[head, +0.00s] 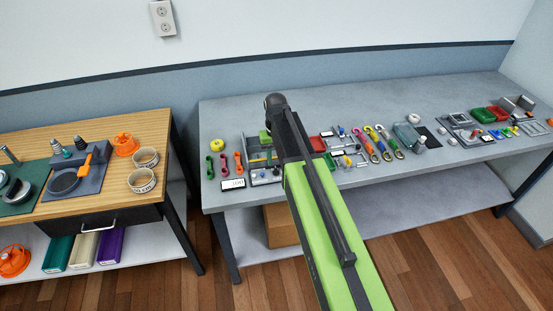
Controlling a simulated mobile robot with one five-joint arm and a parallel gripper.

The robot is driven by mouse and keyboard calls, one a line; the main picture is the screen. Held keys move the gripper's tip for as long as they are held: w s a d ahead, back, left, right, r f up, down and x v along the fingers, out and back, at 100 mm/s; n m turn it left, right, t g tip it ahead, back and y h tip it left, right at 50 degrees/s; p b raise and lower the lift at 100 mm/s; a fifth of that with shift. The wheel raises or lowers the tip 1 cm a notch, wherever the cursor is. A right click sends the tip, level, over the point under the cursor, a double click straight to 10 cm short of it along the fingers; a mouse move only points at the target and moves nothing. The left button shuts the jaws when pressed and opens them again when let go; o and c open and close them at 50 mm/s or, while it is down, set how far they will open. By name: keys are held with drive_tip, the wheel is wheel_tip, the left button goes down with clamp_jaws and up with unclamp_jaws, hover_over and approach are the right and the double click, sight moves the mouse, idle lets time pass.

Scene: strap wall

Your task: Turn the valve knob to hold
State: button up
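My green and black arm reaches up from the bottom right over the grey bench (350,101). Its dark upper end is above the left half of the bench. My gripper's fingers do not show, and the arm hides part of the bench behind it. I cannot make out for sure which item is the valve knob, nor any hold mark. A grey fixture panel (262,178) with small parts lies partly behind the arm. A small yellow round piece (217,146) sits at the bench's left end. A white label plate (233,184) lies at the front edge, its writing too small to read.
Colored hooked straps (381,143) and several trays, including a green one (482,115), lie along the bench to the right. A wooden table (95,111) at left holds bowls, a pan (65,182) and an orange item (125,144). A gap separates the tables.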

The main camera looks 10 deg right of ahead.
sight(276, 169)
wheel_tip(276, 169, up, 13)
drive_tip(key=p, duration=1.1)
drive_tip(key=shift+p, duration=0.3)
drive_tip(key=s+f+b, duration=0.5)
drive_tip(key=s, duration=0.2)
drive_tip(key=s+f+b, duration=0.5)
drive_tip(key=s, duration=0.3)
drive_tip(key=shift+s, duration=0.3)
